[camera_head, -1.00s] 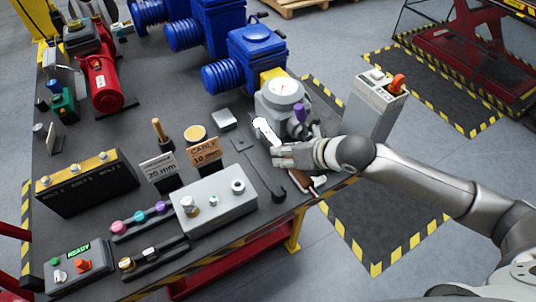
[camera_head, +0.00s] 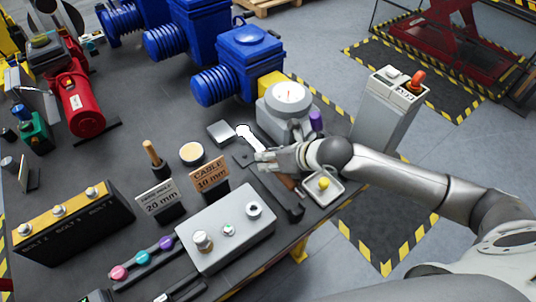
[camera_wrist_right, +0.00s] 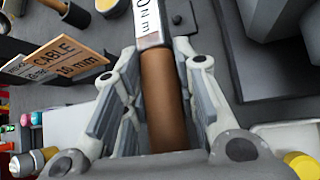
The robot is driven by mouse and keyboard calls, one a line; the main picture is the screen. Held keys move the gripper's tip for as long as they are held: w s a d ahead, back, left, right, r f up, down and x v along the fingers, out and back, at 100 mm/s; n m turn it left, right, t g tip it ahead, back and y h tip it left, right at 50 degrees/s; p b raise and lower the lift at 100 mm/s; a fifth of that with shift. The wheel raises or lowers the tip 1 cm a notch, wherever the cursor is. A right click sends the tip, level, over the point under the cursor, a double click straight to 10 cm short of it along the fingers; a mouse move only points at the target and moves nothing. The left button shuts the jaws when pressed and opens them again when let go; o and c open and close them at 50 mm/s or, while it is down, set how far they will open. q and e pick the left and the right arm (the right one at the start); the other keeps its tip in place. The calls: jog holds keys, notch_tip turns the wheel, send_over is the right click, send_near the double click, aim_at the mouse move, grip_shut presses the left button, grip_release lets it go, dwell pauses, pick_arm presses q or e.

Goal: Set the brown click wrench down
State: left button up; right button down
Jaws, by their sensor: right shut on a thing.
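The brown click wrench has a brown handle and a pale, printed upper section. In the right wrist view its handle (camera_wrist_right: 160,90) runs between the two fingers of my right gripper (camera_wrist_right: 155,85). My right gripper (camera_head: 266,160) is shut on it, and in the head view the wrench's white ring head (camera_head: 244,131) points up and left past the fingertips. Part of the handle is hidden by the hand. The wrench is low over the dark table (camera_head: 120,170), beside the grey valve actuator; I cannot tell if it touches the table. My left gripper is not in view.
The grey actuator with a round dial (camera_head: 290,93) stands just behind the hand. A cable sign (camera_head: 209,176) and a grey box (camera_head: 228,228) stand in front.

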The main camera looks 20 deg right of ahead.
aim_at(269, 184)
jog(key=shift+w+a+r, duration=0.1)
jog(key=shift+w+a, duration=0.05)
jog(key=shift+w, duration=0.1)
jog(key=shift+f, duration=0.2)
notch_tip(269, 184, down, 2)
jog(key=shift+b, duration=0.55)
jog(key=shift+f+b, duration=1.1)
jog(key=shift+f, duration=0.6)
pick_arm(q)
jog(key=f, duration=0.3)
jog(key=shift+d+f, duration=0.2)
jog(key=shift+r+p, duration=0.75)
jog(key=shift+p, duration=0.05)
